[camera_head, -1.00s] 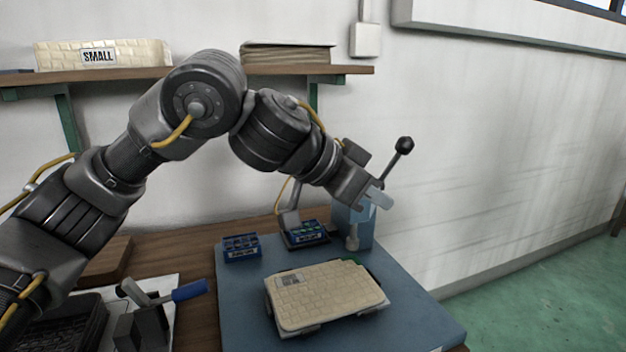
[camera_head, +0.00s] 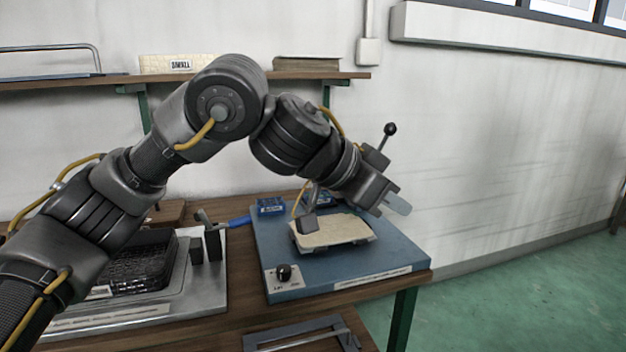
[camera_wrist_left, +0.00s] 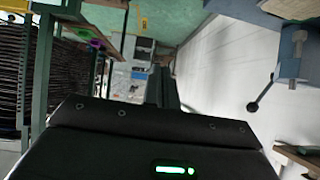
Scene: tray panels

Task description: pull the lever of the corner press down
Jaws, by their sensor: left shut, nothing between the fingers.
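The lever (camera_head: 389,131) of the corner press is a thin dark rod with a black ball knob. In the left wrist view the lever knob (camera_wrist_left: 253,106) and the blue-grey press body (camera_wrist_left: 290,62) show at the right, apart from my fingers. My left gripper (camera_head: 397,205) is shut and empty, below and slightly right of the knob in the head view. Its fingers (camera_wrist_left: 162,88) also show in the wrist view. My right gripper is not in view.
A blue board (camera_head: 345,268) carries a cream pad (camera_head: 330,232), a small blue box (camera_head: 270,207) and a black knob (camera_head: 284,273). A metal tray with a black basket (camera_head: 140,262) stands to the left. The white wall (camera_head: 500,130) is behind. Open floor lies right.

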